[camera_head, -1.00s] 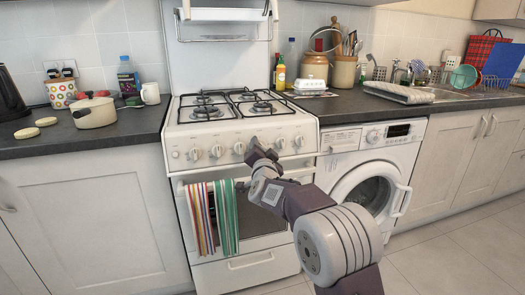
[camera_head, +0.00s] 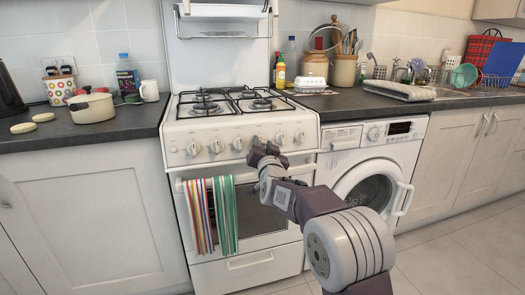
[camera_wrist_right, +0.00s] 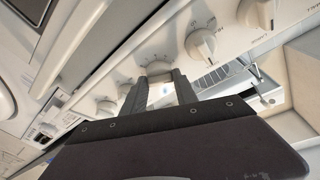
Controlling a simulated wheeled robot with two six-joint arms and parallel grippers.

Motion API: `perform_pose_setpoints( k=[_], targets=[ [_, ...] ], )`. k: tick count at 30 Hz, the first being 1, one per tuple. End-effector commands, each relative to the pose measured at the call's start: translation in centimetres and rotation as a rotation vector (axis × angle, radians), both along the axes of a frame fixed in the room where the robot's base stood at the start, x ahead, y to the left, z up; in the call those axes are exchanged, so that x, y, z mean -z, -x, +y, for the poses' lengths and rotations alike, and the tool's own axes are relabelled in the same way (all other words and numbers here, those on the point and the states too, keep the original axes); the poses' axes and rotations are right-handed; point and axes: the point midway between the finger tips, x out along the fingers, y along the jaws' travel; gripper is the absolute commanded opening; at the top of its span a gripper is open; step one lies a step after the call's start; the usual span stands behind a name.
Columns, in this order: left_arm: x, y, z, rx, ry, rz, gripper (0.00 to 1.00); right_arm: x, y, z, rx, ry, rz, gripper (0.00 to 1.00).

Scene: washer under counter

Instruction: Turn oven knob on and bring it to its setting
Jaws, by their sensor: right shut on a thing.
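The white oven (camera_head: 240,190) stands in the middle of the head view, with a row of white knobs along its front panel. Plain knobs show at the left, such as one knob (camera_head: 193,149), and at the right end, another knob (camera_head: 299,137). My right gripper (camera_head: 260,150) is at the panel, right of the middle. In the right wrist view my gripper (camera_wrist_right: 161,88) has its two dark fingers shut on a knob (camera_wrist_right: 158,68), one finger each side. The fingers partly hide this knob and its mark. A free knob (camera_wrist_right: 200,44) is beside it. My left gripper is not in view.
A striped towel (camera_head: 226,215) hangs on the oven door handle, left of my right arm. A washer (camera_head: 372,180) stands to the right. Burners (camera_head: 205,107) are above the panel. A pot (camera_head: 92,108) stands on the left counter. Floor is clear at the lower right.

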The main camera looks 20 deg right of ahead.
Motion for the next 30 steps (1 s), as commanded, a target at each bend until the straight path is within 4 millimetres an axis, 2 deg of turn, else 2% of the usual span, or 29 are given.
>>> perform_pose_setpoints(
  k=[1, 6, 15, 30],
  targets=[
    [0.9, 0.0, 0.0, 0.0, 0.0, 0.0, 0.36, 0.5, 0.0, -0.1, -0.009, 0.039, 0.001, 0.0],
    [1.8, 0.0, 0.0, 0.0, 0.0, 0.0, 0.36, 0.5, 0.0, -0.2, -0.044, 0.172, -0.004, 0.0],
    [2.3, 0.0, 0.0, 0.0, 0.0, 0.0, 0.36, 0.2, 0.0, -0.3, -0.093, 0.352, -0.008, 0.0],
    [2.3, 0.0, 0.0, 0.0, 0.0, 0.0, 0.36, 0.2, 0.0, -0.3, -0.12, 0.447, -0.011, 0.0]
  ],
)
